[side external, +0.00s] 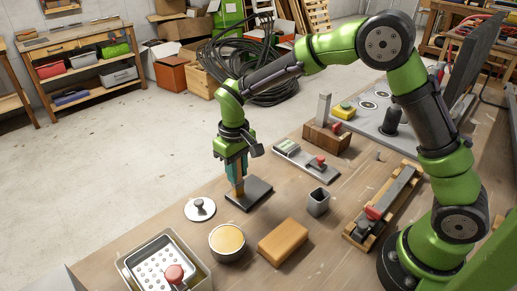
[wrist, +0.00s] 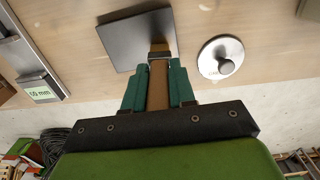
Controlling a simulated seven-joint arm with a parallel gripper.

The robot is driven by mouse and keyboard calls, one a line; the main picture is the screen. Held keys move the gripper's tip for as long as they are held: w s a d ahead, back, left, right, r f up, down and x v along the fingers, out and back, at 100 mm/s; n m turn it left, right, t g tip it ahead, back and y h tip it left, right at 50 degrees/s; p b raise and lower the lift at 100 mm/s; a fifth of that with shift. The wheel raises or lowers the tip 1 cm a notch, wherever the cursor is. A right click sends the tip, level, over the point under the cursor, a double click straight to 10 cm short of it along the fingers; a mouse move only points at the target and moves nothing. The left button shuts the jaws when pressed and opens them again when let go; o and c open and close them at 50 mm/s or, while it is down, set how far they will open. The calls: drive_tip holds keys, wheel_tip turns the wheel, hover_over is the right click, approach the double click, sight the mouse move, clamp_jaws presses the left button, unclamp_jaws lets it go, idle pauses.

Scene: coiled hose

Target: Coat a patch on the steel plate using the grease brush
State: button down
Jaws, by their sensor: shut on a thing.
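My gripper (side external: 236,169) points down and is shut on the grease brush (side external: 239,187), whose wooden handle (wrist: 157,88) shows between the teal fingers in the wrist view. The dark square steel plate (side external: 254,194) lies flat on the bench under the brush; it also shows in the wrist view (wrist: 130,40). No coated patch is distinguishable on the visible plate surface. A round tin with tan contents (side external: 227,240) stands open nearby.
A round knobbed lid (side external: 200,209) lies left of the plate. An orange-brown block (side external: 283,241) and a grey square cup (side external: 318,201) stand to the right. A perforated tray (side external: 140,264) is at the front left.

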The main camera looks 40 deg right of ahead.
drive_tip(key=s, duration=0.4)
drive_tip(key=shift+s+d, duration=0.15)
drive_tip(key=shift+s, duration=0.25)
drive_tip(key=shift+s+d, duration=0.15)
drive_tip(key=shift+d, duration=0.5)
drive_tip(key=shift+w+d, duration=0.1)
drive_tip(key=shift+w, duration=0.3)
drive_tip(key=shift+w+a, duration=0.15)
drive_tip(key=shift+w, duration=1.55)
drive_tip(key=shift+w+a, duration=0.15)
drive_tip(key=shift+w, duration=1.55)
drive_tip(key=shift+w+d, duration=0.15)
drive_tip(key=shift+d, duration=0.55)
drive_tip(key=shift+s+d, duration=0.15)
drive_tip(key=shift+s, duration=1.75)
drive_tip(key=shift+s+d, duration=0.15)
drive_tip(key=shift+s, duration=1.75)
drive_tip(key=shift+d, duration=0.7)
drive_tip(key=shift+w+a, duration=0.15)
drive_tip(key=shift+w, duration=1.8)
drive_tip(key=shift+w+a, duration=0.15)
drive_tip(key=shift+w, duration=1.75)
drive_tip(key=shift+d, duration=0.75)
drive_tip(key=shift+s+d, duration=0.2)
drive_tip(key=shift+s, duration=3.2)
wheel_tip(320, 180, up, 8)
drive_tip(key=shift+s+r, duration=0.15)
drive_tip(key=shift+s, duration=0.15)
